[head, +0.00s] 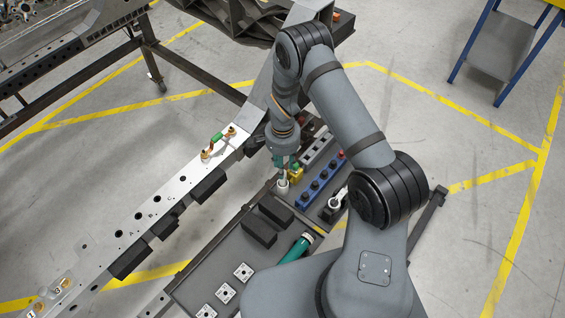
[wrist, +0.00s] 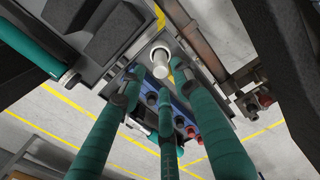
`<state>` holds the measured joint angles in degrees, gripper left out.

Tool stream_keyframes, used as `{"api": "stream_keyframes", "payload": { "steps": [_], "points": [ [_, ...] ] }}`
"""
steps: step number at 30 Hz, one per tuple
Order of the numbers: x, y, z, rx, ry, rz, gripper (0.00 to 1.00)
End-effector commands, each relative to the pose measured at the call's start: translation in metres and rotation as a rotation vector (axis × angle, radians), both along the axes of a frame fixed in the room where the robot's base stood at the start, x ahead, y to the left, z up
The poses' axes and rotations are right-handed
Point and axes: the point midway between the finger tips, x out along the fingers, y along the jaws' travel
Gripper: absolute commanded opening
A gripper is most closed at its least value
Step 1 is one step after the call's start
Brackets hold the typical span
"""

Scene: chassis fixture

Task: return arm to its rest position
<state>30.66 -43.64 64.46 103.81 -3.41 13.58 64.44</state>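My arm reaches forward over the tool tray in the head view, with my gripper (head: 281,163) pointing down above the tray's left side. In the wrist view its teal fingers (wrist: 158,82) are spread apart, and nothing shows clamped between them. A white cylindrical piece (head: 283,187) stands just below the fingertips; in the wrist view (wrist: 160,62) it shows beyond the tips. Whether any finger touches it I cannot tell. A yellow piece (head: 296,172) is close beside the gripper on the right.
A long chassis rail (head: 150,213) with a green-and-copper part (head: 217,140) lies left of the gripper. The tray holds a blue socket rack (head: 320,181), black blocks (head: 259,231) and a teal-handled tool (head: 298,247). Floor at the right is clear up to a blue-framed cart (head: 500,45).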

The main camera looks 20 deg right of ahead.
Motion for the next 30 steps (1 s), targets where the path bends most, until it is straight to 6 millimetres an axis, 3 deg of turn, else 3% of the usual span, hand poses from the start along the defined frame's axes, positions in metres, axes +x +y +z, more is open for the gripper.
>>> {"api": "stream_keyframes", "payload": {
  "steps": [3,9,21,30],
  "points": [
    [0.000,0.000,-0.028,0.000,0.000,0.000,0.32],
    [0.000,0.000,-0.050,0.001,-0.001,0.001,0.32],
    [0.000,0.000,-0.052,0.001,-0.001,0.001,0.31],
    [0.000,0.000,-0.052,0.000,0.000,0.001,0.14]
  ]
}}
